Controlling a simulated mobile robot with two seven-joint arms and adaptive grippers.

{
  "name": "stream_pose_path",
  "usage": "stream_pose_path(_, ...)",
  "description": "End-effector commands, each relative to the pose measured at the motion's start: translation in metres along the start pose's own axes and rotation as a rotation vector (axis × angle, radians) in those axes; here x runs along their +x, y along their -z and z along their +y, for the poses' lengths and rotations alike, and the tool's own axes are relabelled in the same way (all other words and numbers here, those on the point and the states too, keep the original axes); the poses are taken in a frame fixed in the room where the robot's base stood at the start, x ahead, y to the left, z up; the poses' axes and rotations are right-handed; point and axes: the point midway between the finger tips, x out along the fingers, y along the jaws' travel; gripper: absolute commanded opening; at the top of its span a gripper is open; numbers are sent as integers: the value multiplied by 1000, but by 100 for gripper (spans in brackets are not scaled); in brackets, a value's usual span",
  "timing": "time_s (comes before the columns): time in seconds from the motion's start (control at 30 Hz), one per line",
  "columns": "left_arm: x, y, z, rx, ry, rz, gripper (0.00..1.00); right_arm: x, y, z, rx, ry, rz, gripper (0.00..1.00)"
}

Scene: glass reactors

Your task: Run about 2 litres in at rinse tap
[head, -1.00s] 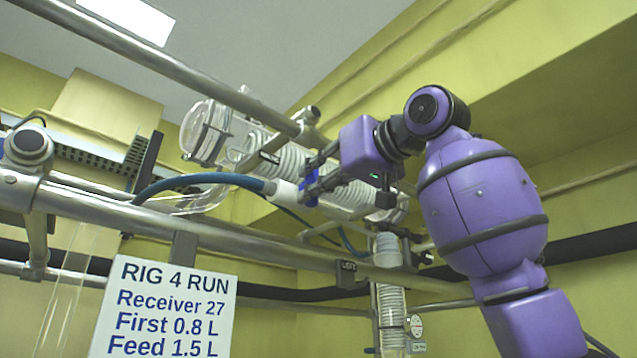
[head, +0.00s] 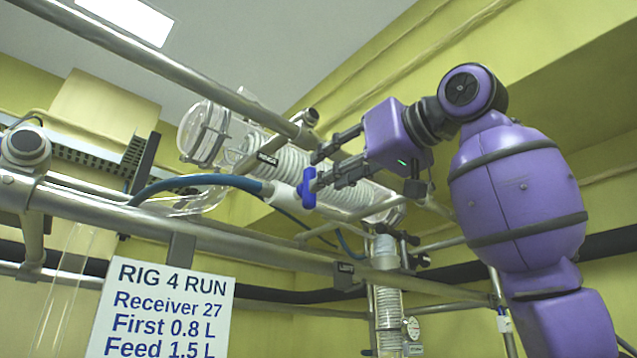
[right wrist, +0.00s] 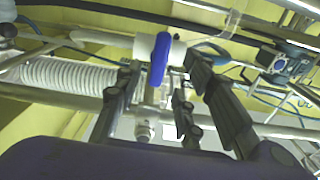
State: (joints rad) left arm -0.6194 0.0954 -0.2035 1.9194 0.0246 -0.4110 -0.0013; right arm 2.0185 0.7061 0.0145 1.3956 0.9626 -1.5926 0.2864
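The tap with a blue handle (head: 307,188) sits at the end of a blue hose (head: 200,181), on a white fitting (head: 283,195). Its label cannot be read surely. The handle stands roughly upright in the head view and also shows in the right wrist view (right wrist: 160,58). My right gripper (head: 318,171) is just right of the handle, with its fingers apart and nothing held. In the right wrist view the handle lies ahead, between the spread fingertips (right wrist: 161,76). Any touch cannot be told. My left gripper is out of view.
A glass coil condenser (head: 300,172) lies behind the tap. Steel rails (head: 120,213) run above and below it. A white sign (head: 163,312) reads RIG 4 RUN, Receiver 27, First 0.8 L, Feed 1.5 L. A vertical coil column (head: 389,310) with a small gauge stands below right.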

Motion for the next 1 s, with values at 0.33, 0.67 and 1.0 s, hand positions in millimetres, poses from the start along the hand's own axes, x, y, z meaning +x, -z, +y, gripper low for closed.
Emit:
stream_pose_path(0.33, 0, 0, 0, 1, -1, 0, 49, -58, 0, 0, 0, 0, 0, 36)
stream_pose_path(0.67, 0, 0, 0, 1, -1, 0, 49, -65, -1, 0, 0, 0, -2, 36)
stream_pose_path(1.0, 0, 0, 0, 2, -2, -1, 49, -64, -1, 0, 0, 0, -2, 36)
